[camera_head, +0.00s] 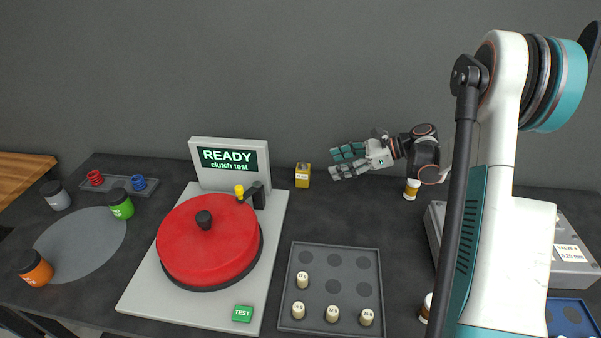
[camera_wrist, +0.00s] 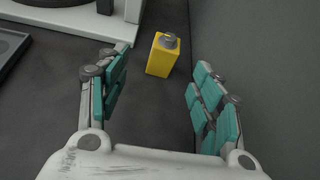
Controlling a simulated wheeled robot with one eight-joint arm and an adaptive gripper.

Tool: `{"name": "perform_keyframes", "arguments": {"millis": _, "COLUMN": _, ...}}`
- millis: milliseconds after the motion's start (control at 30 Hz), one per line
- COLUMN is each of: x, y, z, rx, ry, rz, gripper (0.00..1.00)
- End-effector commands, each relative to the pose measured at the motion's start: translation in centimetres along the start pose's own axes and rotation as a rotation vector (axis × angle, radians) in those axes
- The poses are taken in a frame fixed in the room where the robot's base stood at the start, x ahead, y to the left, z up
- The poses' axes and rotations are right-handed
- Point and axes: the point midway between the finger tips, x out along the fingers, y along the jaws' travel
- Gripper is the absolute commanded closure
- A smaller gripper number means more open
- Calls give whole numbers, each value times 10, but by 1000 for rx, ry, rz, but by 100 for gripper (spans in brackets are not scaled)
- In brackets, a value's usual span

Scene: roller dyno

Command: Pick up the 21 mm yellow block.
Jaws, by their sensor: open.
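The yellow block (camera_head: 302,175) stands upright on the dark bench, just right of the READY display in the head view. In the wrist view the yellow block (camera_wrist: 161,56) shows a round grey top and lies ahead of the fingers, between their lines. My gripper (camera_head: 342,162) is open and empty to the right of the block, with its fingers pointing toward it. In the wrist view my gripper (camera_wrist: 160,82) has its two teal-padded fingers spread wide. The fingertips are apart from the block.
The clutch tester (camera_head: 210,240) with its red disc and display (camera_head: 229,160) stands left of the block. A grey tray (camera_head: 285,300) with several cream pegs lies in front. A white-and-orange container (camera_head: 411,189) stands under my arm. A grey wall (camera_wrist: 255,50) rises close behind.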

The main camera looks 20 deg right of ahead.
Motion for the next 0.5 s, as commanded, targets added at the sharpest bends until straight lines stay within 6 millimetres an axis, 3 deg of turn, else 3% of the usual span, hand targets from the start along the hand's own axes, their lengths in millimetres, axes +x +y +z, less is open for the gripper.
{"name": "perform_keyframes", "arguments": {"millis": 100, "x": -5, "y": -6, "z": -18, "rx": 41, "ry": -28, "rz": -2, "gripper": 40}}
{"name": "perform_keyframes", "arguments": {"millis": 267, "x": -1, "y": -7, "z": -26, "rx": 61, "ry": -43, "rz": 1, "gripper": 40}}
{"name": "perform_keyframes", "arguments": {"millis": 500, "x": 42, "y": -6, "z": -25, "rx": 61, "ry": -43, "rz": 3, "gripper": 40}}
